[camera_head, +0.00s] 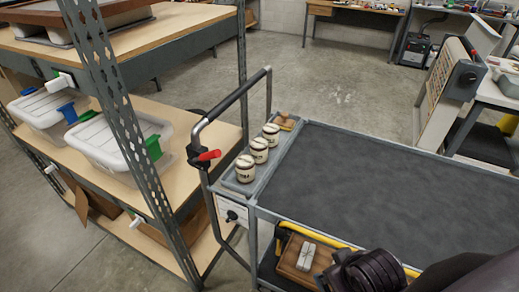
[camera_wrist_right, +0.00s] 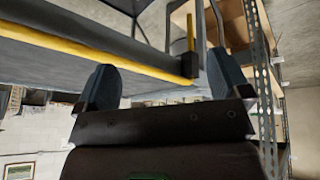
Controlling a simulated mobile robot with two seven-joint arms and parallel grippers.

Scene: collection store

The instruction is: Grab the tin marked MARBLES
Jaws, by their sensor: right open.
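Three small cream tins with dark lettered bands stand upright in a row in the grey end tray (camera_head: 232,184) of a cart: a near tin (camera_head: 245,171), a middle tin (camera_head: 259,152) and a far tin (camera_head: 271,134). Their lettering is too small to read, so I cannot tell which is marked MARBLES. My right gripper (camera_wrist_right: 160,88) is open and empty in the right wrist view, close to the cart's yellow-edged side. In the head view my dark right arm comes in at the bottom right, well short of the tins. My left gripper is not in view.
The cart's dark top (camera_head: 380,190) is clear. Left stands a metal shelf unit (camera_head: 120,90) with lidded plastic bins (camera_head: 115,145). A wooden box (camera_head: 300,262) sits below the cart's near edge.

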